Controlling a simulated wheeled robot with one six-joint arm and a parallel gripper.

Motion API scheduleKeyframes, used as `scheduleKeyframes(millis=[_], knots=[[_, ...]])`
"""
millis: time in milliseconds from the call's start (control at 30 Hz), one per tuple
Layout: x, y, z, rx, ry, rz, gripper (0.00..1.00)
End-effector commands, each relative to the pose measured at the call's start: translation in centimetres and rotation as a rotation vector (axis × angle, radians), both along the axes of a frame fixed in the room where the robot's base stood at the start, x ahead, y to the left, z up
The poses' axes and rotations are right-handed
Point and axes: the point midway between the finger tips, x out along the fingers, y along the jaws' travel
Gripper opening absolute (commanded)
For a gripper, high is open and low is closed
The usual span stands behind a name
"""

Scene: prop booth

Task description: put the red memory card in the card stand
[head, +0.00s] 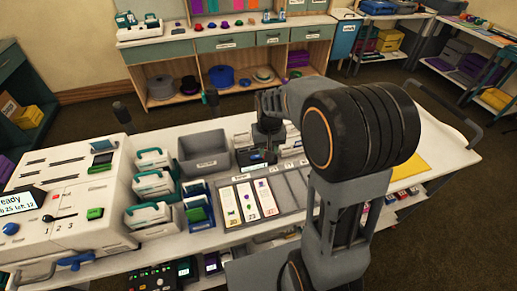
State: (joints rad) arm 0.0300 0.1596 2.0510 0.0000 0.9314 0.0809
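My gripper (269,152) points down over the middle of the white table, at the back edge of a grey slotted board (297,188). It is small and dark here, and I cannot tell whether its fingers are open or shut or hold anything. I cannot make out a red memory card with certainty; my arm hides part of the table. I cannot tell which thing is the card stand. A blue rack (197,213) with green and dark pieces stands left of the board. White strips with coloured marks (248,202) lie in the board's left slots.
A grey bin (204,152) stands behind the rack. White-and-green devices (152,187) and a large white machine (70,205) fill the table's left. A yellow sheet (410,167) lies at the right. Shelves (225,60) line the back wall, with open floor between.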

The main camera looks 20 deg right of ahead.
Motion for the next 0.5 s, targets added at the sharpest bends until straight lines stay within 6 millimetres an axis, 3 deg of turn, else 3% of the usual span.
scheduleKeyframes(millis=[100, 300, 500], knots=[[2.2, -3.4, -2.0, 0.0, 0.003, -0.056, 0.24], [5.6, -8.4, -4.1, 0.0, 0.002, -0.065, 0.24], [8.5, -11.4, -4.4, 0.0, -0.002, 0.001, 0.24]])
